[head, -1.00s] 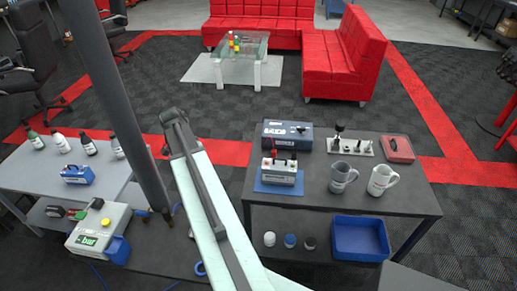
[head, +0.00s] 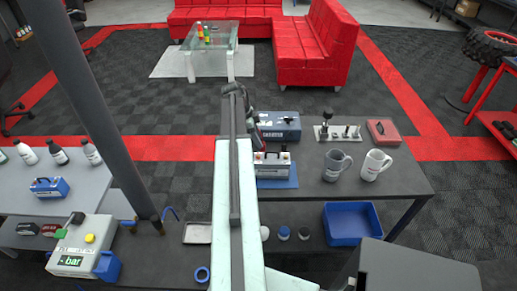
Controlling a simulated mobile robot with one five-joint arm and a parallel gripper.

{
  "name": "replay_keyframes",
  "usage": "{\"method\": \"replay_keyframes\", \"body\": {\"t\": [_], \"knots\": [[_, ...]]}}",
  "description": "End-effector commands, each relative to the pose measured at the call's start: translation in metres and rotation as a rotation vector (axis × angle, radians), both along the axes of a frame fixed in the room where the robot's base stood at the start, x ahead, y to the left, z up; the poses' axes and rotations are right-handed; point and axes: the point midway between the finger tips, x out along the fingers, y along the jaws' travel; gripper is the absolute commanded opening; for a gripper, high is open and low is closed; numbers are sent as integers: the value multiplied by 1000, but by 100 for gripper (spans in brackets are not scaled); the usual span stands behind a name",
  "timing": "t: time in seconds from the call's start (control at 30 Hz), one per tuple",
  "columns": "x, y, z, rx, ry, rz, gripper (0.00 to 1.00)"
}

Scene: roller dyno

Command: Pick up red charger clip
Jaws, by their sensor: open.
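A white battery-like box (head: 272,170) with dark terminals on top stands on the dark table, on a blue mat (head: 284,183). The red charger clip cannot be made out clearly now; the top left of the box, where red showed earlier, is close behind my gripper. My gripper (head: 257,136) hangs from the far end of my pale arm, open, just above and left of the box. Its fingertips are small and partly hidden by the arm. A blue charger unit (head: 279,126) stands behind the box.
Two mugs, grey (head: 336,165) and white (head: 375,165), stand right of the box. A metal plate with fittings (head: 338,133) and a red case (head: 383,131) are behind them. A blue bin (head: 356,222) sits on the lower shelf. A grey post (head: 110,130) rises at left.

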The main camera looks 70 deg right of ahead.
Motion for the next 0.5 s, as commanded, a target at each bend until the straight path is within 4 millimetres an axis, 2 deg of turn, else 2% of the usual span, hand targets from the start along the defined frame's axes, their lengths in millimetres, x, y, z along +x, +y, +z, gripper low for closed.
{"method": "replay_keyframes", "body": {"t": [0.23,0.5], "knots": [[-14,-1,-43,0,-1,4,46],[-14,-4,-43,1,2,7,46]]}}
